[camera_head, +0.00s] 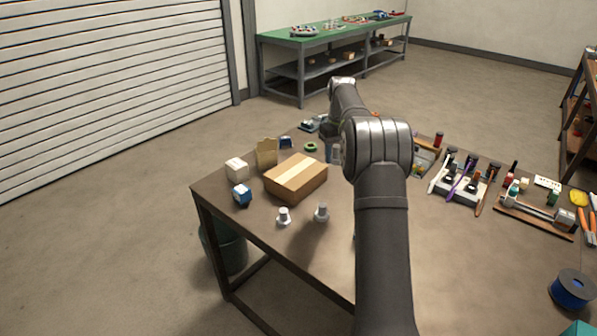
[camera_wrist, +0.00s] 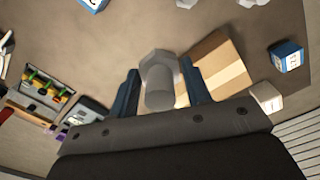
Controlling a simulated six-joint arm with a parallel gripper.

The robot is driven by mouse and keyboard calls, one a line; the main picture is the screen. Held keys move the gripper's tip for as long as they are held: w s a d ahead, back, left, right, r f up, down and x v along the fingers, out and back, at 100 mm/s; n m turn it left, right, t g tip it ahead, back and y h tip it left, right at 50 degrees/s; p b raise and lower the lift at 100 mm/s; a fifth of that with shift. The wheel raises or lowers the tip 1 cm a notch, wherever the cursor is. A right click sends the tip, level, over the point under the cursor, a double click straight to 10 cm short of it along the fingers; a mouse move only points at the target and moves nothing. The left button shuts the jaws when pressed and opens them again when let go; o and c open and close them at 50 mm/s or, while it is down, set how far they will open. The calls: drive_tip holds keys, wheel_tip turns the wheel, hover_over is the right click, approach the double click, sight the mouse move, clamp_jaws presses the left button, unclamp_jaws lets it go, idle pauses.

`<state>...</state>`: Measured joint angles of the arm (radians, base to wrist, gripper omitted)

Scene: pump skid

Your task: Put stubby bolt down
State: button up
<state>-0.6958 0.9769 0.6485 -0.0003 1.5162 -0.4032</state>
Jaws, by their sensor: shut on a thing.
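My gripper (camera_wrist: 162,88) is shut on the stubby bolt (camera_wrist: 158,66), a grey bolt with a hexagonal head. In the wrist view the bolt sits between the two dark blue fingers, its shank end toward the camera, above the brown table (camera_head: 240,206). In the head view my arm mostly hides the gripper (camera_head: 333,152), and I cannot make out the held bolt there. I cannot tell its height over the table. Two other grey bolts stand on the table, a left one (camera_head: 283,216) and a right one (camera_head: 321,212).
A taped cardboard box (camera_head: 296,178) lies near the gripper. A white box (camera_head: 237,168), a blue-and-white box (camera_head: 242,194) and a green ring (camera_head: 310,147) are around it. Tool holders (camera_head: 460,188) and a tray (camera_head: 535,215) crowd the right. The table's front middle looks clear.

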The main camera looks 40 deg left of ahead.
hover_over(304, 180)
wheel_tip(304, 180, down, 7)
drive_tip(key=shift+r, duration=0.15)
drive_tip(key=shift+f, duration=2)
drive_tip(key=shift+f, duration=0.1)
drive_tip(key=o, duration=1)
drive_tip(key=shift+o, duration=0.2)
wheel_tip(304, 180, up, 12)
